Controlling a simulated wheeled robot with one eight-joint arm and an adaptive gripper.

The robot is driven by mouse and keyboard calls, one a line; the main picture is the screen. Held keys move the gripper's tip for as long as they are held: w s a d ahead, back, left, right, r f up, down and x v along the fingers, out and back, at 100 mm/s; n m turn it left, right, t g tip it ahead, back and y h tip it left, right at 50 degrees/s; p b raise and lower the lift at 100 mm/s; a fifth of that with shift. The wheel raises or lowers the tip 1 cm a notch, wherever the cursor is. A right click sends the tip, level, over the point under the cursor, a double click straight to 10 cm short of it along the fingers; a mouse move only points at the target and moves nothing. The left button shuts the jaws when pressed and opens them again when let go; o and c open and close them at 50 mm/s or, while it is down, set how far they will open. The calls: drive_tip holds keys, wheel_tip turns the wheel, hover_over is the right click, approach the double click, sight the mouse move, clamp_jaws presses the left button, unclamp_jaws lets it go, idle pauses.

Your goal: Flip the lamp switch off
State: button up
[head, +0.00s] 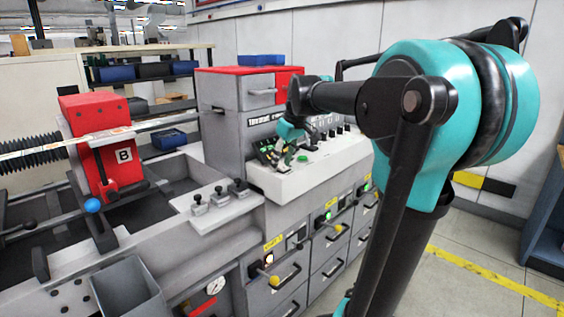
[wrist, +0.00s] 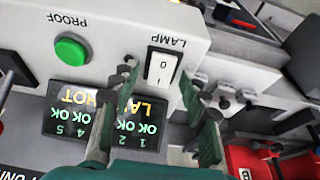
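The lamp switch (wrist: 163,66) is a white rocker in a dark frame, marked 0 and I, beside the printed word LAMP on the light panel in the wrist view. Which side of the rocker is pressed in I cannot tell. My gripper (wrist: 158,80) is open and empty, its two green and dark fingers spread with the switch showing between and beyond their tips. I see no clear contact with it. In the head view my gripper (head: 276,152) hangs over the sloped control panel (head: 318,175), and the switch is not discernible there.
A green PROOF button (wrist: 71,50) and a lit display (wrist: 62,122) with OK readings lie beside the switch. Knobs line the panel's back. A red block marked B (head: 100,150) stands at left. Drawers with yellow knobs run below the panel.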

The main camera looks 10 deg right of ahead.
drive_tip(key=v, duration=1.2)
drive_tip(key=shift+s, duration=0.1)
